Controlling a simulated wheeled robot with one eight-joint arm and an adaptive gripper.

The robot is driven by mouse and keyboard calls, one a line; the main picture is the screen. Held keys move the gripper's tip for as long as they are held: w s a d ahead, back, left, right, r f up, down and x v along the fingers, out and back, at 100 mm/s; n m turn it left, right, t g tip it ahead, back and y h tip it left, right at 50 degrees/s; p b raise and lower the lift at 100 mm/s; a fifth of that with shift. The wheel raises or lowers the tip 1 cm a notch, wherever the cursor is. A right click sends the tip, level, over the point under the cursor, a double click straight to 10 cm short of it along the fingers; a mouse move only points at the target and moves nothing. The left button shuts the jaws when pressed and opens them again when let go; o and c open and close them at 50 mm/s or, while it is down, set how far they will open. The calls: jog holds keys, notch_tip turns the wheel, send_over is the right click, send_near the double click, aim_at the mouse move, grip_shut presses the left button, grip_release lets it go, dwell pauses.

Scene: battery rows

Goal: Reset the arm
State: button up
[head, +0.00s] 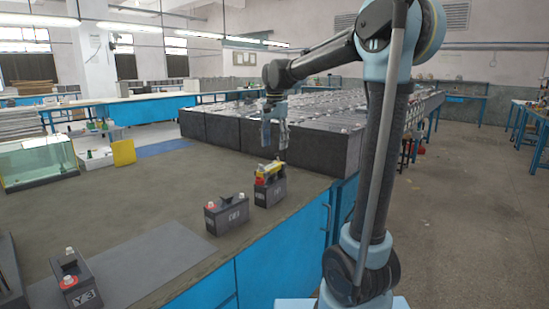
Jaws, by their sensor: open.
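My gripper (274,137) hangs from the end of my arm, pointing down, open and empty. It shows above the workbench, in front of the dark block of battery rows (225,134). Below it, a dark battery (270,191) stands upright with a yellow and red part (268,171) on its top. My gripper is apart from that battery. A second dark battery (228,215) with a red cap stands to its left. A third battery (72,280), marked Y3, stands at the lower left.
The workbench (150,195) has blue cabinet fronts. A glass tank (38,163), a yellow panel (124,152) and a blue mat (162,147) lie at its far left. A grey mat (140,262) lies near the front. Open floor (470,220) is on the right.

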jog(key=s+d+f+n, duration=0.2)
jog(key=s+d+f, duration=0.1)
jog(key=s+d, duration=0.5)
jog(key=s+d+f+n, duration=0.1)
jog(key=s+d+f, duration=0.3)
jog(key=s+f, duration=0.2)
jog(key=s+d+f+n+t, duration=0.1)
jog(key=s+d+f+n, duration=0.1)
jog(key=s+d+f, duration=0.2)
jog(key=s+d+f+n+t, duration=0.1)
jog(key=s+d+f, duration=0.3)
jog(key=s+f, duration=0.6)
jog(key=shift+s+d+n, duration=0.15)
jog(key=shift+s+n, duration=0.15)
jog(key=shift+s, duration=0.9)
jog(key=shift+w, duration=0.1)
jog(key=shift+w+f, duration=0.2)
jog(key=shift+w, duration=0.15)
